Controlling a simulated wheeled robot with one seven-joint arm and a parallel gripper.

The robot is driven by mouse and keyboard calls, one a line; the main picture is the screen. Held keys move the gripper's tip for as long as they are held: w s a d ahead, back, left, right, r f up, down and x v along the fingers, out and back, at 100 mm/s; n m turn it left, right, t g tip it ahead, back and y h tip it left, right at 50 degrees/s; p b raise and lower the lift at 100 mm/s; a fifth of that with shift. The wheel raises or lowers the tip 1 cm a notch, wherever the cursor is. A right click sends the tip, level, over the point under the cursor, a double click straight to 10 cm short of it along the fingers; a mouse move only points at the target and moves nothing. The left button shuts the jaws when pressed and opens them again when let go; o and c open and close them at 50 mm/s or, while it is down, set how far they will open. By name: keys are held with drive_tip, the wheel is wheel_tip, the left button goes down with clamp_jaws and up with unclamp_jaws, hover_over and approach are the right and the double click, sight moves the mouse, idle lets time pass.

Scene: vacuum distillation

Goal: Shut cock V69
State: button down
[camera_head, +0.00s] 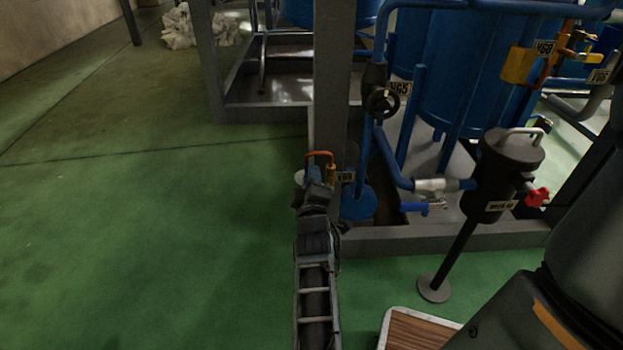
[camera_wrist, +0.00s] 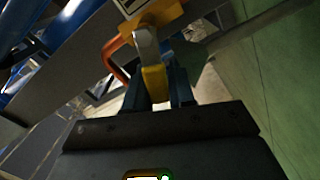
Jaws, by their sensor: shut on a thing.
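Cock V69, with its label plate (camera_head: 346,176), sits low by the grey frame post in the head view. An orange pipe (camera_head: 320,154) bends over beside its yellow part (camera_head: 332,173). My gripper (camera_head: 318,188) is at the cock, at the end of my arm reaching up from the bottom. In the wrist view the yellow cock body (camera_wrist: 152,22) is at the top, and its yellow handle (camera_wrist: 154,82) lies between the fingers of my gripper (camera_wrist: 160,88), which are shut on it. Part of the cock is hidden behind my gripper in the head view.
The grey post (camera_head: 332,90) and frame base (camera_head: 440,238) stand close to my gripper. Handwheel V65 (camera_head: 382,103), a blue-handled valve (camera_head: 415,207) and a black canister on a stand (camera_head: 505,165) are to the right.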

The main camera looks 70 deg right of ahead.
drive_tip(key=c, duration=1)
unclamp_jaws()
drive_tip(key=shift+f, duration=0.15)
drive_tip(key=shift+c, duration=0.2)
drive_tip(key=shift+w+a, duration=0.1)
